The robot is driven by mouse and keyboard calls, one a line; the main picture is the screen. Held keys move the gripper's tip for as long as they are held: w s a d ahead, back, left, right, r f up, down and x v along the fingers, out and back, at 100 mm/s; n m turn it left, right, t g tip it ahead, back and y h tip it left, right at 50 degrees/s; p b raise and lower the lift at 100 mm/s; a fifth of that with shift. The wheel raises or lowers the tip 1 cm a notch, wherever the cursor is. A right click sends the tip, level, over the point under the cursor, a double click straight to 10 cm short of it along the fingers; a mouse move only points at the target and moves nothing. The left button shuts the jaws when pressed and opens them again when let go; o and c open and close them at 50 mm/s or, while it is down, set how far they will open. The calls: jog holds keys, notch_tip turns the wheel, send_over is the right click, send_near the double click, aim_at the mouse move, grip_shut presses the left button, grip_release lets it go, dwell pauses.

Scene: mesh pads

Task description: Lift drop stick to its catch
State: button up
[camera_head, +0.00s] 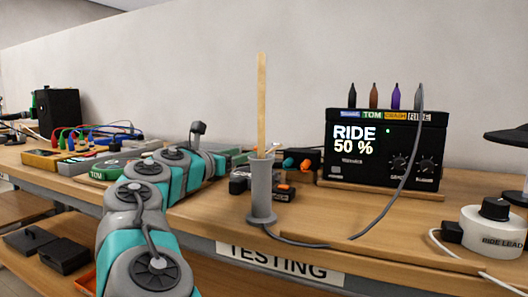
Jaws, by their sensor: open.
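The drop stick (262,100) is a tall, thin, pale wooden strip. It stands upright in a grey tube (261,190) with a round foot, near the table's front edge. A small orange part shows at the tube's top; I cannot tell whether it is the catch. My teal and grey arm reaches in from the lower left. My gripper (243,157) is at its far end, just left of the tube's top, small and partly hidden by my arm. It is open; I cannot tell whether its fingers are around the stick or beside it.
A black box (385,150) reading "RIDE 50 %" stands on a wooden board at the right. A grey cable (405,180) runs from it toward the tube's foot. A white round unit (492,230) is far right. Dark blocks (287,192) lie behind the tube. Coloured leads clutter the left.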

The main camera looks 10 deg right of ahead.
jog(key=shift+w+d+f+n, duration=0.3)
jog(key=shift+w+d+f, duration=0.05)
jog(key=shift+w, duration=0.2)
send_near(269, 152)
jog(key=shift+w+d+r, duration=0.35)
jog(key=shift+d+r, duration=0.1)
jog(key=shift+d, duration=0.15)
jog(key=shift+w+d+r, duration=0.35)
jog(key=shift+d+r, duration=0.15)
jog(key=shift+d, duration=0.1)
jog(key=shift+c, duration=0.4)
grip_shut()
